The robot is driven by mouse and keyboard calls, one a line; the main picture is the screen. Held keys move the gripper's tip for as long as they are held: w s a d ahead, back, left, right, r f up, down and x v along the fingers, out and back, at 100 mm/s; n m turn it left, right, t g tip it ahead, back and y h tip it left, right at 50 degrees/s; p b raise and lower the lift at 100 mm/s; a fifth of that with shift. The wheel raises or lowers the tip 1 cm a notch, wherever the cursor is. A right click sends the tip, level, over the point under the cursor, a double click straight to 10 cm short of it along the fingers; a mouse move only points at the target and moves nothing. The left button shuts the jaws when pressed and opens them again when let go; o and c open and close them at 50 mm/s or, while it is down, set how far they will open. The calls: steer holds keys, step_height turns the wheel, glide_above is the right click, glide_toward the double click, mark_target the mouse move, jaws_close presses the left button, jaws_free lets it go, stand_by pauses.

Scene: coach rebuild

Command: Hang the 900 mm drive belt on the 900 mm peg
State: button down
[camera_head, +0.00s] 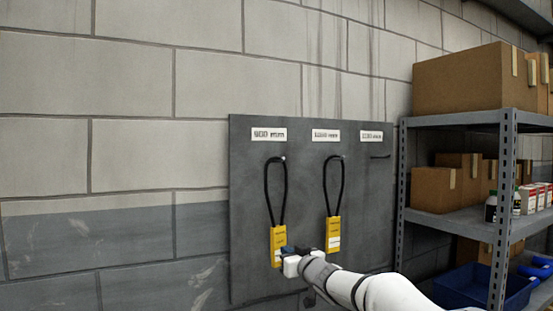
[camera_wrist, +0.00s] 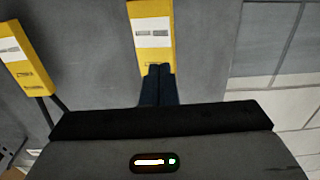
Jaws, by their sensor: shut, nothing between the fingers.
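A grey board (camera_head: 308,245) on the wall carries three pegs under white labels. The left label (camera_head: 269,134) seems to read 900 mm but is blurred. A black belt loop (camera_head: 267,190) with a yellow tag (camera_head: 275,236) hangs from the left peg. A second black belt (camera_head: 327,185) with a yellow tag (camera_head: 333,224) hangs from the middle peg. The right peg (camera_head: 380,157) is bare. My gripper (camera_head: 284,249) is shut and empty at the left belt's tag. In the wrist view its fingertips (camera_wrist: 158,68) overlap that tag (camera_wrist: 152,30); contact is unclear.
A metal shelf unit (camera_head: 490,119) stands just right of the board, with cardboard boxes (camera_head: 457,82), small bottles and cartons on it. A blue bin (camera_head: 480,285) sits low on it. The block wall (camera_head: 130,150) left of the board is clear.

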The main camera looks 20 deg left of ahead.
mark_target(279, 245)
steer(key=shift+p+x, duration=1.35)
steer(key=shift+x, duration=0.8)
steer(key=shift+p+x, duration=0.8)
steer(key=shift+x, duration=0.1)
stand_by(0.7)
steer(key=shift+b+v, duration=0.55)
steer(key=shift+v, duration=0.35)
stand_by(3.4)
